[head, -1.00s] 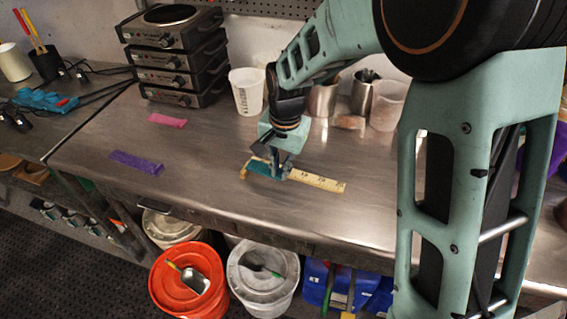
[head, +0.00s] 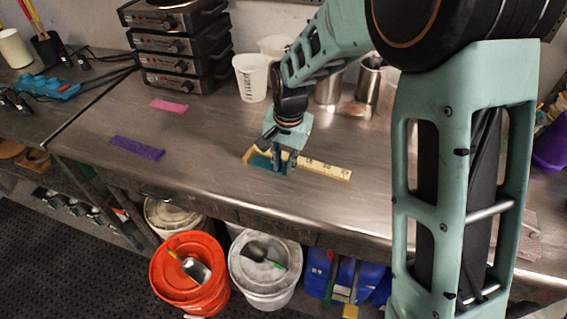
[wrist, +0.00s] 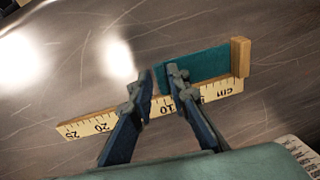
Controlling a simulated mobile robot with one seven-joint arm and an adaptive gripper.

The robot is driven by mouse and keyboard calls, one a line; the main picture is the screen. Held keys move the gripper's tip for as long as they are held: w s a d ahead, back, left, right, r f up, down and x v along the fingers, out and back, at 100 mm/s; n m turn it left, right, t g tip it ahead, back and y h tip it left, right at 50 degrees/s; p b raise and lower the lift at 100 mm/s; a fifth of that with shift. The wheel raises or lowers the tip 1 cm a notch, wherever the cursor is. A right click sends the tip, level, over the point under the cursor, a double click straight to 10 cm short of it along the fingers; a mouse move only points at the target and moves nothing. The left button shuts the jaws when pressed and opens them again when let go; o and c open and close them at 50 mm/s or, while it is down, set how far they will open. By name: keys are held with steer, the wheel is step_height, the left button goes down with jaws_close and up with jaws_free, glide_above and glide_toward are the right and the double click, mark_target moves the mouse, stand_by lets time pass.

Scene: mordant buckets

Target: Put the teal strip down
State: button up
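The teal strip (wrist: 207,66) lies flat on the steel bench along the edge of a yellow ruler (wrist: 88,124). In the wrist view its right end meets a wooden end block (wrist: 240,57). In the head view the strip (head: 262,163) shows left of my gripper (head: 283,164), beside the ruler (head: 325,170). In the wrist view my gripper (wrist: 159,78) has its fingers apart, over the strip's left end. The right finger covers part of the strip. I see nothing pinched between the fingers.
A pink strip (head: 170,105) and a purple strip (head: 137,148) lie on the bench to the left. A white cup (head: 252,78), metal beakers and stacked hotplates (head: 178,45) stand behind. Buckets (head: 190,275) stand below the front edge. The bench between the purple strip and ruler is clear.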

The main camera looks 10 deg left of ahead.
steer(key=shift+o, duration=0.7)
steer(key=shift+r, duration=0.25)
step_height(320, 180, up, 12)
steer(key=s, duration=0.1)
steer(key=shift+s+d+p, duration=0.15)
steer(key=shift+d+p, duration=0.15)
steer(key=shift+d, duration=0.15)
steer(key=shift+f, duration=0.1)
